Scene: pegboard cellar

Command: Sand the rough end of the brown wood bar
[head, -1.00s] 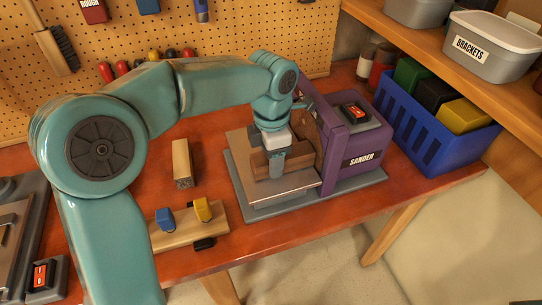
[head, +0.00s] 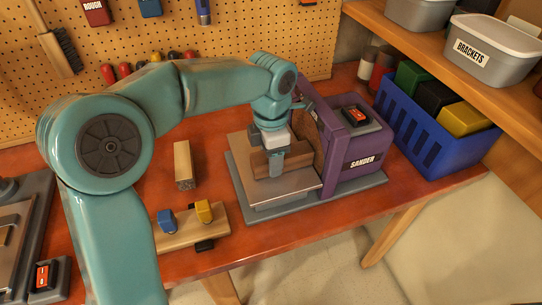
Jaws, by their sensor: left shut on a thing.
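The brown wood bar (head: 260,163) is in my left gripper (head: 270,160), over the flat metal table (head: 243,183) of the sander. My left gripper is shut on the bar, and its fingers hide the bar's middle. The purple sander (head: 346,150), labelled SANDER, stands to the right, with its brown abrasive face (head: 309,125) toward the bar. The bar's right end is close to that face; I cannot tell whether they touch. A red switch (head: 357,115) sits on top of the sander. My right gripper is not in view.
A pale wood block (head: 184,165) lies left of the sander. A wooden board (head: 190,235) with blue and yellow pieces lies in front of it. A blue crate (head: 432,135) stands at the right. Another machine with a red switch (head: 43,277) is at lower left.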

